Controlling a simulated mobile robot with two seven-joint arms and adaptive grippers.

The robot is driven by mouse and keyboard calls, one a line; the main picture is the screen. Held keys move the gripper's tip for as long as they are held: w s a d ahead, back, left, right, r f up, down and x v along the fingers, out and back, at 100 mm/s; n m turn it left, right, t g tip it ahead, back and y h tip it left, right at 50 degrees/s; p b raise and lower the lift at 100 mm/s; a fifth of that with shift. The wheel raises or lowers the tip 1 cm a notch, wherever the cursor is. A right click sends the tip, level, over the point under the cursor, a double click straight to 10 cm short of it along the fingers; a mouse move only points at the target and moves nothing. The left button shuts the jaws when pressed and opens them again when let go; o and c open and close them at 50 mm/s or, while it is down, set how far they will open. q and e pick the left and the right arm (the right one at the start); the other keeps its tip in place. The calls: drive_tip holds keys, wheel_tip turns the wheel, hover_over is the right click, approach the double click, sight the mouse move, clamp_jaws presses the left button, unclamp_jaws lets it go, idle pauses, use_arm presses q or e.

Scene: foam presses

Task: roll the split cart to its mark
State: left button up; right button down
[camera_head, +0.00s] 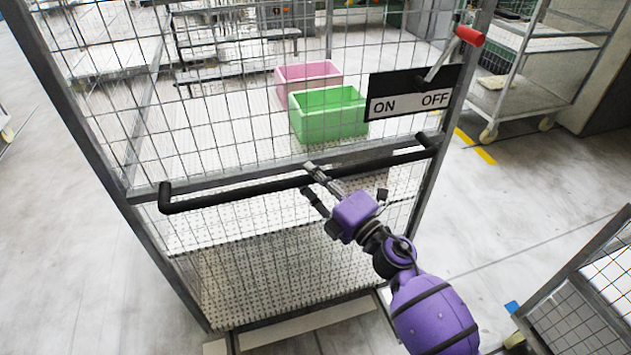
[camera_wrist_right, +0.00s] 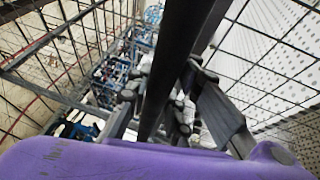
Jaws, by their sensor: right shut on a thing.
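The tall wire-mesh cart (camera_head: 270,285) stands upright in front of me in the head view, with perforated light shelves. A black handle bar (camera_head: 230,197) runs across its near side; it also crosses the right wrist view (camera_wrist_right: 172,70). My right gripper (camera_head: 314,182), on the purple arm, is shut on this bar right of its middle. In the wrist view the gripper fingers (camera_wrist_right: 160,105) lie on both sides of the bar. A yellow floor strip (camera_head: 475,147) shows beyond the cart's right side; I cannot tell whether it is the mark. My left gripper is out of view.
An ON/OFF plate (camera_head: 392,106) with a red-tipped lever (camera_head: 470,36) is at the cart's upper right. A green crate (camera_head: 328,115) and a pink crate (camera_head: 308,75) show through the mesh. Another mesh cart (camera_head: 590,300) stands lower right. Floor at left is clear.

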drive_tip(key=shift+w, duration=0.1)
drive_tip(key=c, duration=1.8)
unclamp_jaws()
drive_tip(key=shift+o, duration=1.1)
drive_tip(key=shift+s+d, duration=0.15)
drive_tip(key=shift+s, duration=0.15)
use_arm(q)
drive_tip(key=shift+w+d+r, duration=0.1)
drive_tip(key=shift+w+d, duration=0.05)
use_arm(e)
drive_tip(key=shift+f, duration=0.1)
drive_tip(key=shift+s+d+f, duration=0.1)
drive_tip(key=shift+s+d, duration=0.15)
drive_tip(key=v, duration=1.1)
drive_tip(key=shift+s, duration=0.1)
